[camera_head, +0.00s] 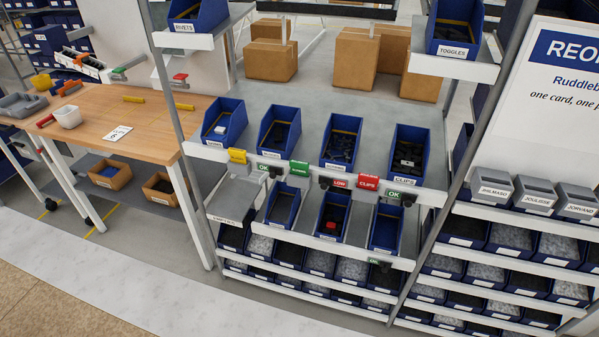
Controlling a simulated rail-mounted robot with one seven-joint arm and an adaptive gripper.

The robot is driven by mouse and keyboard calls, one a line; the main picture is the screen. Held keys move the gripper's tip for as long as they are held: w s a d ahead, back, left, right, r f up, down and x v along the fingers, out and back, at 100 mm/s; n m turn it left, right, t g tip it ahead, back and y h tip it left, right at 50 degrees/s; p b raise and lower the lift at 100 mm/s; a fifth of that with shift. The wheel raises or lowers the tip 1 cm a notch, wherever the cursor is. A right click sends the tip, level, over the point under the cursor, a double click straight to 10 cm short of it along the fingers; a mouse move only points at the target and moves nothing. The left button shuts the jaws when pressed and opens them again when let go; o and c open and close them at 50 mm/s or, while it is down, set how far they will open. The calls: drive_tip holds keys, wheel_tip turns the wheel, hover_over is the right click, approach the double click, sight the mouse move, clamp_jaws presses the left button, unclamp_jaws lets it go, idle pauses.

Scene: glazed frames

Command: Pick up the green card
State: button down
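A green card (299,168) hangs on the white front lip of the middle shelf, upright, below the second blue bin from the left. Small OK tags (271,169) and a red LOW tag (340,183) are also on the lip. Any writing on the green card is too small to read. My gripper is not in this view.
Blue bins (278,129) stand above the lip, with smaller bins (283,206) below. Metal uprights (171,75) flank the rack. A wooden workbench (152,124) stands at left; a sign (562,85) and grey boxes (534,194) are at right. The floor in front (130,285) is clear.

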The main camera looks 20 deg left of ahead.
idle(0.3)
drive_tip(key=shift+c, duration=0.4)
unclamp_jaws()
